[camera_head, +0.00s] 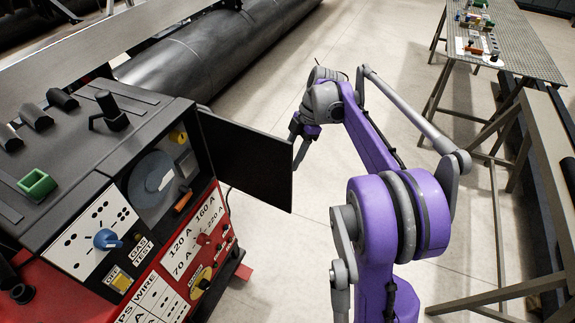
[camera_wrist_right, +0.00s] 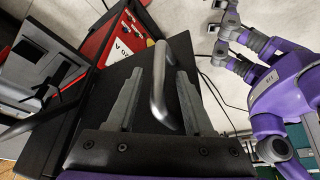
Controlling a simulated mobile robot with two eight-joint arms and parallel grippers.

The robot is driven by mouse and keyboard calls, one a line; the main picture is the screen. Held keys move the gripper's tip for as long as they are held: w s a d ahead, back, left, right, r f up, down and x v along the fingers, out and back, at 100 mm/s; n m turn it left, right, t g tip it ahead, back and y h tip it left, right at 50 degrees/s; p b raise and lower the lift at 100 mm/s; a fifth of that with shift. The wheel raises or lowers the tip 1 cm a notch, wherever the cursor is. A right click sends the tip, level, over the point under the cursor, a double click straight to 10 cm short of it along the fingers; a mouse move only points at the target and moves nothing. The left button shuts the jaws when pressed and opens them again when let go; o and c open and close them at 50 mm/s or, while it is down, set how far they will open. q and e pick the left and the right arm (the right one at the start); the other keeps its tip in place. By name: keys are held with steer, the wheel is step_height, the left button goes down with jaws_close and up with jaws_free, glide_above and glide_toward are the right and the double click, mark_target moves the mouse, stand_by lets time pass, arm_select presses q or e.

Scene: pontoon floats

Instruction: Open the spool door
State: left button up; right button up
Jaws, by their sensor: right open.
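The spool door (camera_head: 245,162) is a black panel hinged on the machine's side. It stands swung out, so the spool (camera_head: 153,182) in its compartment shows. My right gripper (camera_head: 298,140) is at the door's far edge, partly hidden behind it in the head view. In the right wrist view, its two grey fingers (camera_wrist_right: 160,95) are open. The silver bar handle (camera_wrist_right: 158,88) on the door's outer face lies between them; I cannot tell whether they touch it. Another purple arm of mine shows at right in the wrist view; its gripper's state is unclear.
The red and black welding machine (camera_head: 60,130) fills the left, with a green block (camera_head: 37,184) on top. A large dark cylinder (camera_head: 210,50) lies behind. A perforated table (camera_head: 520,45) with small parts stands back right, a trestle (camera_head: 540,130) nearer. Floor beyond the door is clear.

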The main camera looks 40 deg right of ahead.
steer(key=v, duration=0.6)
steer(key=shift+s+r, duration=0.1)
stand_by(0.4)
